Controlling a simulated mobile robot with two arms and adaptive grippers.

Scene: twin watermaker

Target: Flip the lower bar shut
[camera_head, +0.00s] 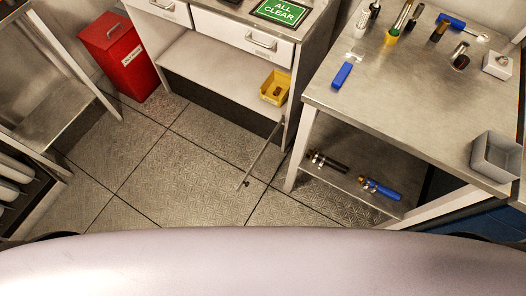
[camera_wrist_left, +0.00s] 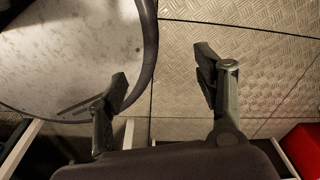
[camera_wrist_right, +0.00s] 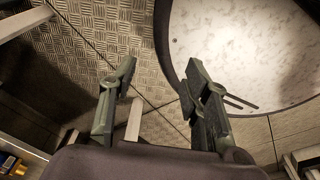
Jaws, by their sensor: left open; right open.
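The lower bar (camera_head: 259,154) is a thin metal rod with a dark tip. In the head view it sticks out over the floor from the right side of the drawer bench's lower shelf (camera_head: 205,75), so it stands open. My grippers are not in the head view. My left gripper (camera_wrist_left: 163,72) is open and empty in the left wrist view, above the floor plates. My right gripper (camera_wrist_right: 162,68) is open and empty in the right wrist view, also above the floor. I cannot make out the bar for certain in either wrist view.
A yellow bin (camera_head: 275,88) sits on the lower shelf near the bar. A red bin (camera_head: 118,55) stands left of the bench. A steel table (camera_head: 400,85) with tools and a grey box (camera_head: 496,158) is at right, with cylinders on its undershelf. The floor (camera_head: 150,165) between is clear.

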